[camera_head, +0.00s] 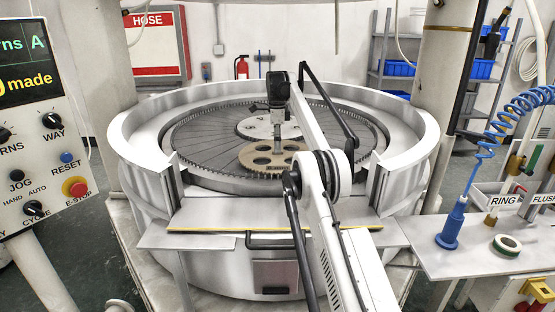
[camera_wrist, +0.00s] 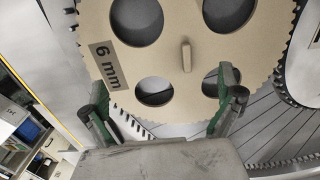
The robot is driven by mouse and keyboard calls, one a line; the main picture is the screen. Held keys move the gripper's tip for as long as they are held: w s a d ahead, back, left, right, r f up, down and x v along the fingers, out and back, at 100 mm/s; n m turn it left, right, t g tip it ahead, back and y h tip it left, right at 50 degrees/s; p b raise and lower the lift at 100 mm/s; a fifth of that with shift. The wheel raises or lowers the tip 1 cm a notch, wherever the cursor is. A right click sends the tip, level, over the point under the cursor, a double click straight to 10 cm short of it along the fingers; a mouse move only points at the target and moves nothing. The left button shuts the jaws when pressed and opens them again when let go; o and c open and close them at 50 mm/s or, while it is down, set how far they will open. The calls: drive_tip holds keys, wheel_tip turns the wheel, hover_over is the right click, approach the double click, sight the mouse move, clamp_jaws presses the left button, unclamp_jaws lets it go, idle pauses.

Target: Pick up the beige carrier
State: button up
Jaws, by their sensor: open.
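The beige carrier (camera_head: 247,154) is a toothed disc with several round holes. It lies flat on the slatted lapping plate (camera_head: 200,145), at the plate's near side. In the wrist view the carrier (camera_wrist: 160,60) fills the upper middle, with a "6 mm" label at its left and a small upright peg (camera_wrist: 186,55) at its centre. My gripper (camera_wrist: 165,102) is open and empty, its green-padded fingers apart at the picture's lower middle. The peg shows above the gap between the fingers. In the head view my arm and gripper (camera_head: 279,142) stand over the carrier and hide part of it.
A paler carrier (camera_head: 252,128) lies behind the beige one. A high metal rim (camera_head: 130,128) surrounds the plate, with a gap at the front. A control panel (camera_head: 40,130) stands left. A side table (camera_head: 450,262) with a blue nozzle (camera_head: 452,228) and tape roll (camera_head: 507,245) stands right.

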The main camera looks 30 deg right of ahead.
sight(278, 158)
drive_tip(key=shift+d+f, duration=0.1)
drive_tip(key=shift+f, duration=2.3)
clamp_jaws()
